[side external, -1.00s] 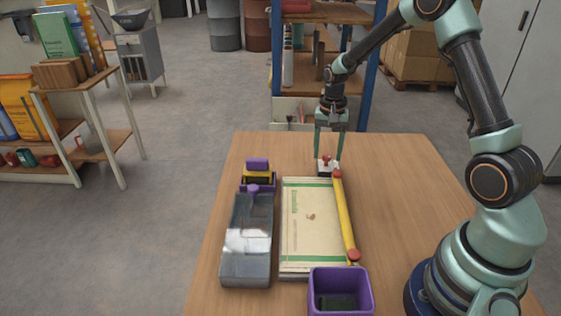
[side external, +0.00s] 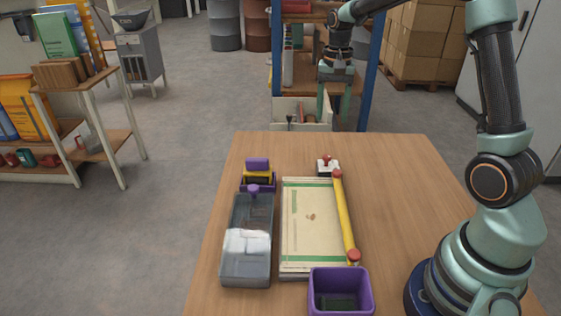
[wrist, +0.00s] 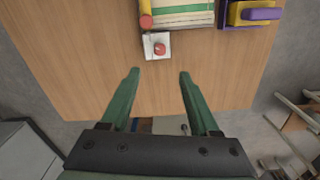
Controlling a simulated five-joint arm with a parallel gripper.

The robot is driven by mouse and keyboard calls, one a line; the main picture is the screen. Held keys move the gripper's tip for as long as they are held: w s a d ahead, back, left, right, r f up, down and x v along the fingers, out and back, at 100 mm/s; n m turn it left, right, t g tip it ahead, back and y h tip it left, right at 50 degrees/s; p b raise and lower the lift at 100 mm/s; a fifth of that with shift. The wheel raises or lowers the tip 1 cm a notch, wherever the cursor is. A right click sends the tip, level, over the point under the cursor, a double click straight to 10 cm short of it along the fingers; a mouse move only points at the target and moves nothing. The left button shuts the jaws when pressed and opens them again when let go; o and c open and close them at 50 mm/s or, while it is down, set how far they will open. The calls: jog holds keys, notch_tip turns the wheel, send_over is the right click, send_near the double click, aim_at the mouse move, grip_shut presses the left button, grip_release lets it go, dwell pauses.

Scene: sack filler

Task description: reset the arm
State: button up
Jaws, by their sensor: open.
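My gripper (side external: 335,100) is raised above the far edge of the wooden table (side external: 400,205). Its two green fingers are apart with nothing between them, as the wrist view also shows (wrist: 158,82). A small white block with a red knob (side external: 327,167) stands on the table below my gripper, apart from it. In the wrist view the block (wrist: 156,46) lies just beyond the fingertips. A flat cream sack with green bands (side external: 310,225) lies mid-table. A yellow bar with red ends (side external: 345,215) runs along its right side.
A clear-lidded grey box (side external: 234,262) stands left of the sack, with a purple and yellow device (side external: 257,176) behind it. A purple bin (side external: 368,290) stands at the front. The table's right part is bare. A blue-posted shelf (side external: 277,60) stands behind my gripper.

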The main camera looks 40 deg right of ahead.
jog(key=s+a+r+n+t, duration=0.2)
jog(key=s+a+r+n, duration=0.1)
jog(key=s+a+n, duration=0.2)
jog(key=s+a+r+n+t, duration=0.3)
jog(key=s+a+n, duration=0.3)
jog(key=s+a, duration=0.3)
jog(key=shift+r+t, duration=0.3)
jog(key=shift+r, duration=0.35)
jog(key=shift+o, duration=0.2)
jog(key=shift+w+a+r, duration=0.1)
jog(key=shift+w+a, duration=0.05)
